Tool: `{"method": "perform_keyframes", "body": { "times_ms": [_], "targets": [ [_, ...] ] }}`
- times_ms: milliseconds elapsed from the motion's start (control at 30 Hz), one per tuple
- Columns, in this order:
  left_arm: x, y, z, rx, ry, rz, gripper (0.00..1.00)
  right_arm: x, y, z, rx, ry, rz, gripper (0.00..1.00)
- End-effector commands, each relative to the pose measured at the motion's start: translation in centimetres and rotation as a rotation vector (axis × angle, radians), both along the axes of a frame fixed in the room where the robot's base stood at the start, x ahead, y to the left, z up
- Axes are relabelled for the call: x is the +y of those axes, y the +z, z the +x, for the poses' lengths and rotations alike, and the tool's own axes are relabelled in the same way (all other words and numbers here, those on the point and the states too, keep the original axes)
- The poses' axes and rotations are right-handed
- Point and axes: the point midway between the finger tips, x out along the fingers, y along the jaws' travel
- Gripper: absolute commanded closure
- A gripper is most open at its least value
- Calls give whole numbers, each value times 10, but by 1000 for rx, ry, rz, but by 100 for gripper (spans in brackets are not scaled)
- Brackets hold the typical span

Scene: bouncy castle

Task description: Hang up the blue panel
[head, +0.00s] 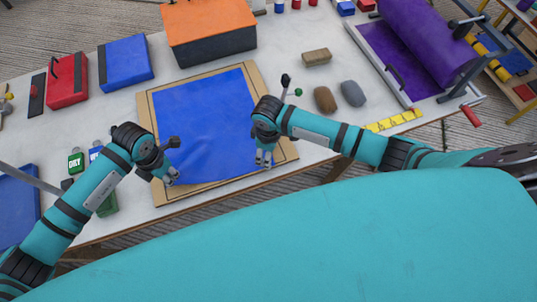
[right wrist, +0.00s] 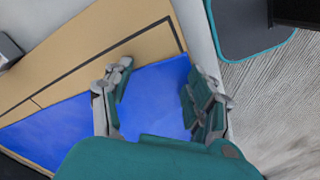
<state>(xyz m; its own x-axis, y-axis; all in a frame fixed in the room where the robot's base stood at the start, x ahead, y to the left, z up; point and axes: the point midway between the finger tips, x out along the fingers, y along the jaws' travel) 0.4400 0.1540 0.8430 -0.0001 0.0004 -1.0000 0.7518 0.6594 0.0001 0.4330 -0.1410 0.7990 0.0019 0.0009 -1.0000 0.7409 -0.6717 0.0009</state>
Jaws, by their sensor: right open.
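The blue panel (head: 205,115) lies flat on a tan board with a dark outline (head: 282,150) on the table. My left gripper (head: 171,180) is at the panel's near left corner; its fingers are too small to tell open from shut. My right gripper (head: 264,158) is over the near right corner. In the right wrist view the right gripper (right wrist: 160,98) is open, its fingers spread above the edge of the blue panel (right wrist: 155,98) and the tan board (right wrist: 105,45).
An orange-topped box (head: 208,25) stands behind the board. A blue case (head: 125,62) and a red case (head: 68,80) are at left. A sponge (head: 317,57) and two stones (head: 325,99) lie at right, before a purple roll (head: 425,40). Small bottles (head: 76,160) crowd the left.

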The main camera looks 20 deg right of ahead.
Motion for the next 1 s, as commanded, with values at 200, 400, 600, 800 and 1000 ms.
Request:
{"method": "perform_keyframes", "body": {
  "times_ms": [200, 400, 600, 800, 1000],
  "targets": [
    [0, 0, 0, 0, 0, 0, 100, 0, -2, -1, 3, 0, -2, 42],
    [0, 0, 0, 0, 0, 0, 100, 0, -3, -2, 3, 0, -2, 54],
    [0, 0, 0, 0, 0, 0, 100, -1, -3, -2, 4, -1, -4, 67],
    [0, -1, 0, 0, 0, 0, 100, -3, -4, -2, 5, -1, -7, 80],
    [0, -1, 0, 0, 0, 1, 100, -4, -5, -2, 6, -2, -9, 94]
  ]
}}
